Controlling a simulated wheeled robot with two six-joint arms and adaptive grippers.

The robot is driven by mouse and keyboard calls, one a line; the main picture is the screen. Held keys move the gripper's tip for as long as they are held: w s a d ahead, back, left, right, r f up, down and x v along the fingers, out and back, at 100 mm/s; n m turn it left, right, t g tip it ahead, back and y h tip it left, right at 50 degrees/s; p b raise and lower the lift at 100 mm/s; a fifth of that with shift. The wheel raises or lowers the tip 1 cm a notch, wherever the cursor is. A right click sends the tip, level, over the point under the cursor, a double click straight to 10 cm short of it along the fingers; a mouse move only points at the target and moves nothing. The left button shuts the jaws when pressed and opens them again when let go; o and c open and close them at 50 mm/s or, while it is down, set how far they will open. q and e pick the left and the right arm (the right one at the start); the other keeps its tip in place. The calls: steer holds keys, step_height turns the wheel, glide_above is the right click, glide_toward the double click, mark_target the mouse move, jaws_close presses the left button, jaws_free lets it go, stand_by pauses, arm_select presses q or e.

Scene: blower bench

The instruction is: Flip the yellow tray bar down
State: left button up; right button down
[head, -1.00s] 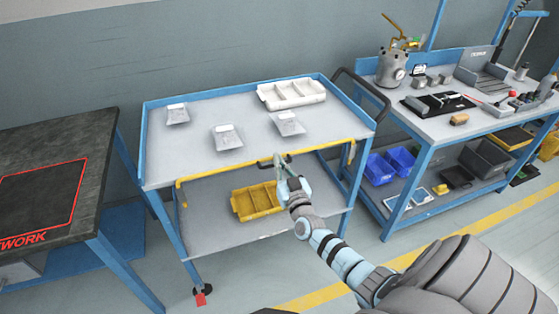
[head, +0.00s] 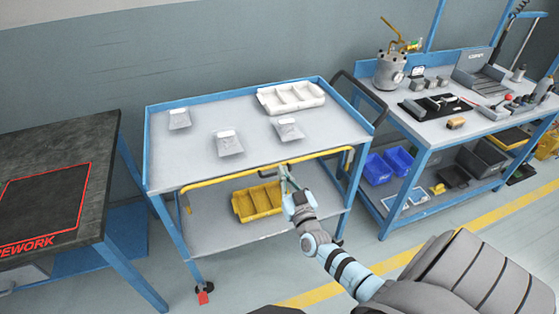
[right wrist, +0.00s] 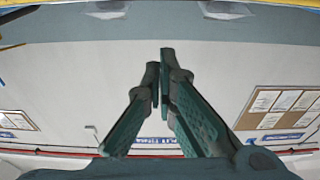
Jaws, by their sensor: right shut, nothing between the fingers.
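The yellow tray bar (head: 225,179) runs along the front of the blue-framed cart, just below the edge of its top shelf. Its ends bend down at the left and right. My right gripper (head: 283,172) is at the bar's middle, shut and empty, with its fingertips overlapping the bar in the head view. Whether they touch it I cannot tell. In the right wrist view, the two green fingers (right wrist: 163,75) are close together, and a yellow strip (right wrist: 290,4) shows at the top edge. My left gripper is not in view.
The cart's top shelf (head: 180,160) holds a white divided tray (head: 290,98) and several small labelled packets. A yellow bin (head: 257,202) sits on the lower shelf. A dark rework table (head: 65,150) stands left, and a workbench (head: 425,125) with tools stands right.

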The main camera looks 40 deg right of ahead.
steer(key=v, duration=0.5)
stand_by(0.4)
steer(key=s+a+f+n+g+y, duration=0.1)
steer(key=s+a+f+g+y, duration=0.15)
steer(key=s+f+g, duration=0.75)
steer(key=s+a+f+n+y, duration=0.2)
steer(key=s+a+f, duration=0.15)
steer(key=f, duration=1.35)
steer(key=s+a+f+g, duration=0.1)
steer(key=s+f+g, duration=0.1)
steer(key=s, duration=0.6)
steer(key=s+a+f+g, duration=0.2)
steer(key=s+f, duration=0.3)
steer(key=s, duration=0.4)
steer(key=s+a+f+n+g+y, duration=0.1)
steer(key=s+a+f+g, duration=0.1)
steer(key=s, duration=0.7)
step_height(320, 180, down, 2)
steer(key=shift+a+f+g, duration=0.1)
steer(key=shift+a+g, duration=0.15)
steer(key=shift+g, duration=0.45)
